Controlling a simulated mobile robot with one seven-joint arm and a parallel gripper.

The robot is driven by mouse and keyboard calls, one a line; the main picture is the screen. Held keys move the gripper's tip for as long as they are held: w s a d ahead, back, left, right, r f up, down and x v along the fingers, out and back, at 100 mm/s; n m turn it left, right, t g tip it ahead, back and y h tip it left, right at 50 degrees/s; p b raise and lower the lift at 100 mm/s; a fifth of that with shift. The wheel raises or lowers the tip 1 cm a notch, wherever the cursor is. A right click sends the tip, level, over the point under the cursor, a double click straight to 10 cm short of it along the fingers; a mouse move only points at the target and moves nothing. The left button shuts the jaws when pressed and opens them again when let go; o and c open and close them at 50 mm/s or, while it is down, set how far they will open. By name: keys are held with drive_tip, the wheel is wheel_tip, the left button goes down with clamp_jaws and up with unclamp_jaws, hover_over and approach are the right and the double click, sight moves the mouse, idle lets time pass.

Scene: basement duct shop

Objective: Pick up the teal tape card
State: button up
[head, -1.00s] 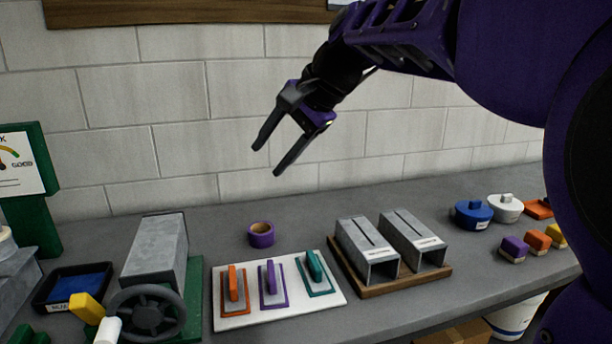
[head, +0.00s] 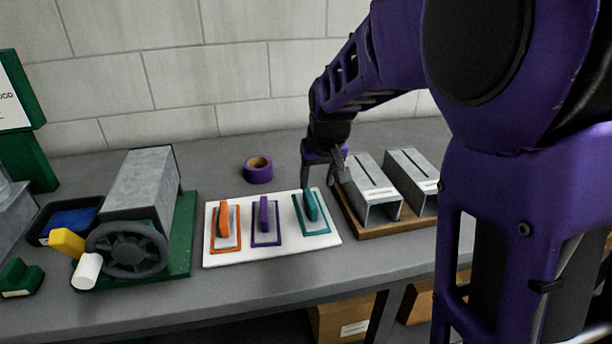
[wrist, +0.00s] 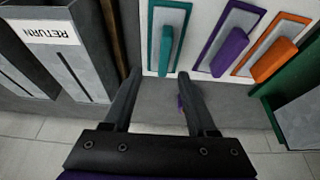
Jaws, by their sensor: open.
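The teal tape card (head: 311,205) stands as a raised teal handle inside a teal-outlined slot at the right end of a white board (head: 222,259). It also shows in the wrist view (wrist: 166,46), just beyond and between my fingertips. My gripper (head: 322,187) is open and points down by the board's right side, close to the card; in the wrist view, my gripper (wrist: 158,74) has nothing between its fingers. Whether a finger touches the card cannot be told. A purple card (head: 264,214) and an orange card (head: 223,219) stand to its left on the board.
Two grey metal boxes (head: 372,185) on a wooden base stand close to the right of my gripper. A purple tape roll (head: 258,170) sits behind the board. A green-based machine with a dark handwheel (head: 128,249) stands left. Bare bench lies in front of the board.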

sight(311, 198)
drive_tip(key=x, duration=0.3)
drive_tip(key=shift+w+f, duration=0.15)
drive_tip(key=shift+a+b+x, duration=0.2)
drive_tip(key=shift+b+x, duration=0.1)
drive_tip(key=shift+x, duration=1.05)
drive_tip(key=shift+a+b+x, duration=0.2)
drive_tip(key=shift+b+x, duration=0.05)
drive_tip(key=shift+x, duration=1.05)
drive_tip(key=shift+f, duration=0.2)
clamp_jaws()
